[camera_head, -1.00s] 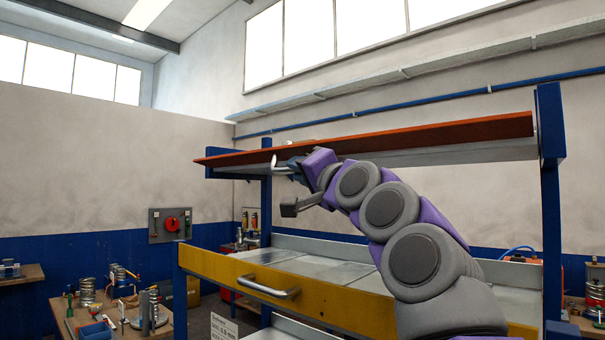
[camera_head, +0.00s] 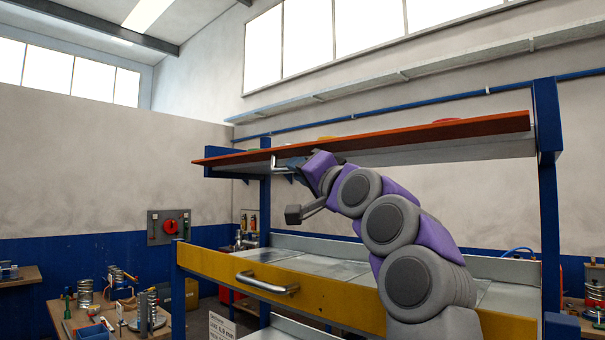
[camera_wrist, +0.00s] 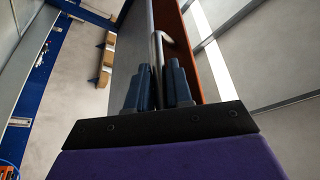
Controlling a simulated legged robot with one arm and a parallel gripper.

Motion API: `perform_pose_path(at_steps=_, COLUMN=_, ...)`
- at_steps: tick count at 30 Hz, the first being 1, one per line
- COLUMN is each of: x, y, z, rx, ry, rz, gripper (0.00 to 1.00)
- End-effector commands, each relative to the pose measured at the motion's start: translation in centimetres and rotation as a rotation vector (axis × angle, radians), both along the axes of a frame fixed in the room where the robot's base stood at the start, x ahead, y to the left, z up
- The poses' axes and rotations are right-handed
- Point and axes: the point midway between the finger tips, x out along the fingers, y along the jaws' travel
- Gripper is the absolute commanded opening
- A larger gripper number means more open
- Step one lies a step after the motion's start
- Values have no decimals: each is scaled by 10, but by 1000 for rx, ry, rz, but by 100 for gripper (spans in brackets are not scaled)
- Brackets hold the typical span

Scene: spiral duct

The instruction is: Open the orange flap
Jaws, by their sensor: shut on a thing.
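The orange flap (camera_head: 400,139) is raised and lies nearly level across the top of the blue-posted rack in the head view. Its edge also shows in the wrist view (camera_wrist: 189,50). A metal handle (camera_head: 273,162) hangs under its left part. My gripper (camera_head: 284,163) is at this handle, and my arm reaches up to it from the lower right. In the wrist view my gripper's blue fingers (camera_wrist: 160,85) are shut on the handle bar (camera_wrist: 158,55). The fingertips are small and partly hidden in the head view.
A yellow drawer front (camera_head: 330,300) with a metal handle is below the flap. Metal shelf panels (camera_head: 330,266) lie behind it. A blue post (camera_head: 550,200) stands at right. Workbenches with tools (camera_head: 110,320) stand at left.

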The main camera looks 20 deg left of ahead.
Motion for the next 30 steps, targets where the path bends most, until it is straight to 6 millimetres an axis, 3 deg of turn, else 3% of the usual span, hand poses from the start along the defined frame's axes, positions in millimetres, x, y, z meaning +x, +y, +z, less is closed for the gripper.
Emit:
perform_pose_path(at_steps=26, x=0, y=1, z=-1, rx=-7, ry=-19, rz=1, gripper=0)
perform_pose_path(at_steps=27, x=0, y=1, z=-1, rx=-7, ry=-19, rz=1, gripper=24)
perform_pose_path(at_steps=30, x=1, y=1, z=-1, rx=-7, ry=-19, rz=1, gripper=34)
